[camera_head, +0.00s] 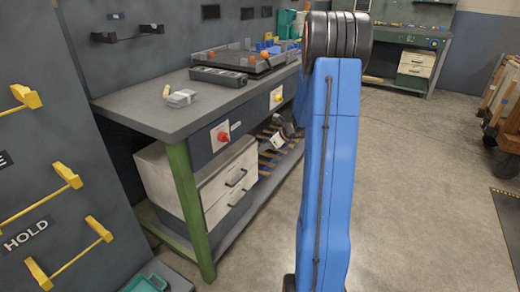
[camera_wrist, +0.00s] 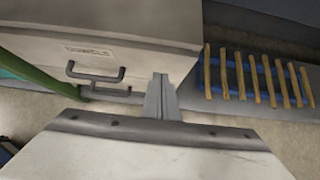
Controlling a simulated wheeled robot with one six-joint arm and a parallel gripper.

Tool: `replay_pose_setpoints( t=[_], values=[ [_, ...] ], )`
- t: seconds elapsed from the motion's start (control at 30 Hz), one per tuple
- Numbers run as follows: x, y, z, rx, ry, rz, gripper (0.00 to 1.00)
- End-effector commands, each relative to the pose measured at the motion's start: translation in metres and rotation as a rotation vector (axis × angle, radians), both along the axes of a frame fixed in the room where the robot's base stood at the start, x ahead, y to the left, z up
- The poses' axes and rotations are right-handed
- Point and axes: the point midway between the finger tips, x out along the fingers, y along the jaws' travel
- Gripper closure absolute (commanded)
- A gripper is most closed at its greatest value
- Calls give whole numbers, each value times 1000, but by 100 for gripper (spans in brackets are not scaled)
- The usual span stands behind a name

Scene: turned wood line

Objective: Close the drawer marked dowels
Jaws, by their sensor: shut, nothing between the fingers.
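The drawer marked dowels (camera_wrist: 140,60) is pale, with a small label and a dark bar handle (camera_wrist: 95,77) in the upper left of the wrist view. How far it stands out cannot be told. In the head view, a pale drawer unit (camera_head: 170,172) with dark handles stands under the grey bench; its labels are unreadable there. My gripper (camera_wrist: 160,85) is shut and empty, its fingers to the right of the handle, near the right end of the drawer front. Whether they touch it is unclear. The head view shows my gripper (camera_head: 278,140) partly, beside my blue arm.
The bench (camera_head: 150,110) has a green leg (camera_head: 190,205) left of the drawers and red and yellow knobs on its front. A slatted rack (camera_wrist: 255,78) lies right of the drawer unit. Yellow handles (camera_head: 70,175) jut from the left panel. Floor at right is clear.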

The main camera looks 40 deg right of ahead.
Motion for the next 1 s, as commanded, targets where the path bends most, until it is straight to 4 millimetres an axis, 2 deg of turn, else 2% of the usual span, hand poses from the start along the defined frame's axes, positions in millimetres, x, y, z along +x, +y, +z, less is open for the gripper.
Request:
replay_pose_setpoints(
  t=[0.1, 0.4, 0.6, 0.87, 1.0],
  values=[
    [-18, -8, 21, -4, -3, -2, 100],
    [-52, -23, 57, -3, -1, -2, 100],
    [-63, -27, 69, -2, 0, -1, 100],
    [-65, -28, 70, -3, 1, -1, 100],
    [-66, -13, 77, -32, -4, 47, 100]
  ],
)
